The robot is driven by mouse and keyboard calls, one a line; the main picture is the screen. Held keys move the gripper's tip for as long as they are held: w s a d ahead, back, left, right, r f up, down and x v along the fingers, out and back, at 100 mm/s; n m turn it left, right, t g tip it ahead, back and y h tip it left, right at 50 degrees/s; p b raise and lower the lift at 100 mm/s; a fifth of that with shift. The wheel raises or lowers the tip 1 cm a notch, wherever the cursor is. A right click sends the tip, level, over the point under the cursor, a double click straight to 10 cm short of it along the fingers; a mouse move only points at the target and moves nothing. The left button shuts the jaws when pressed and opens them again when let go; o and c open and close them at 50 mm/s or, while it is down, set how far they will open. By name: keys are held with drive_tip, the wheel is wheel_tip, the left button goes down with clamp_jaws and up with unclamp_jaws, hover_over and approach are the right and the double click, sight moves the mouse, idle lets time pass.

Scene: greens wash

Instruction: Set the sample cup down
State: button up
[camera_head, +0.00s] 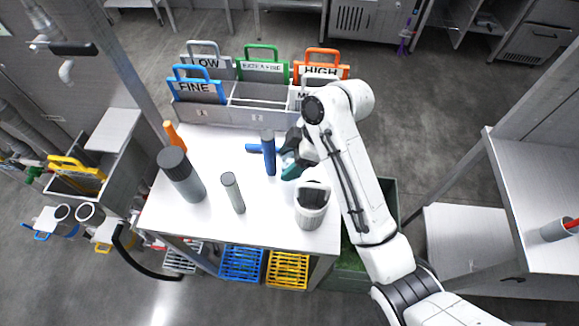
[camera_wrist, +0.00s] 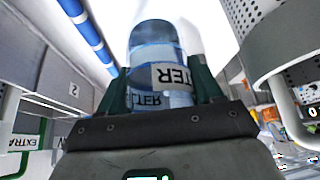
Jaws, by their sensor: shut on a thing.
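My gripper (camera_wrist: 160,85) is shut on a clear bluish cup, the sample cup (camera_wrist: 152,42), with its dark green fingers on either side of it. A white label on the cup shows the letters "TER"; the rest is turned away or hidden. In the head view my gripper (camera_head: 290,166) is over the white table (camera_head: 265,218), right of its middle, and the arm and fingers mostly hide the cup there. I cannot tell whether the cup's base touches the table.
A blue cylinder (camera_head: 269,153) stands close left of my gripper. A perforated metal container (camera_head: 312,204) is close on the right. Grey cylinders (camera_head: 181,175) (camera_head: 233,192) stand farther left. A rack (camera_head: 257,116) of labelled boards lines the back. The table's front middle is clear.

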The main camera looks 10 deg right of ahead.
drive_tip(key=shift+f, duration=2.05)
drive_tip(key=shift+f, duration=0.2)
drive_tip(key=o, duration=1.2)
drive_tip(key=shift+o, duration=0.2)
drive_tip(key=shift+r, duration=0.1)
